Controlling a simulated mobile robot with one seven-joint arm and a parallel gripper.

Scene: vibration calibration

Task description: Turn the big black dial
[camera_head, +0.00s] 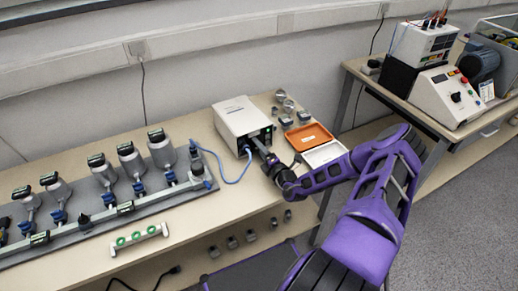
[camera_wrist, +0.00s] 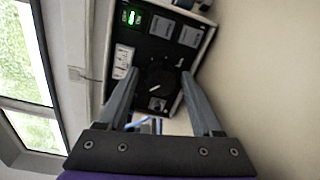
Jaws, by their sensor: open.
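The big black dial (camera_wrist: 158,83) is on the dark front panel (camera_wrist: 150,45) of a white box, between and beyond my fingers in the wrist view. It is round with a pale pointer mark. The white box (camera_head: 240,115) stands on the bench in the head view, where the dial is hidden or too small to make out. My gripper (camera_wrist: 160,100) is open, with one finger on each side of the dial in the picture. Nothing is between the fingertips. I cannot tell whether they touch the panel. In the head view my gripper (camera_head: 266,153) is close in front of the box.
The panel has a green lit switch (camera_wrist: 131,17).

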